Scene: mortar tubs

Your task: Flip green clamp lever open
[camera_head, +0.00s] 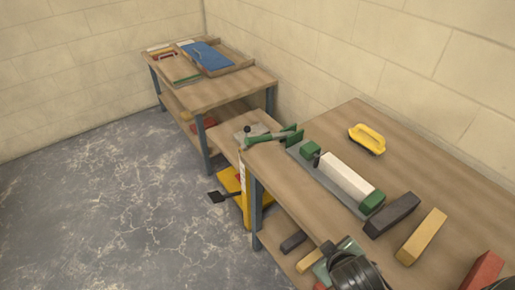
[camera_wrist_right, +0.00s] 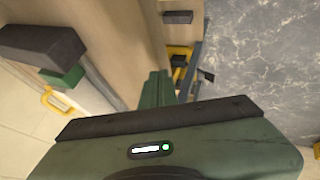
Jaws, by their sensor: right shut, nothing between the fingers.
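My right gripper (camera_head: 328,250) is over the bench's front edge, well apart from the lever. In the wrist view its green fingers (camera_wrist_right: 155,88) are shut and empty. My left gripper is out of view.
A yellow-handled float (camera_head: 367,139), dark brick (camera_head: 391,215), tan brick (camera_head: 422,236) and red brick (camera_head: 483,272) lie on the near bench. A yellow item (camera_head: 230,182) stands below the plate. Floor at left is clear.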

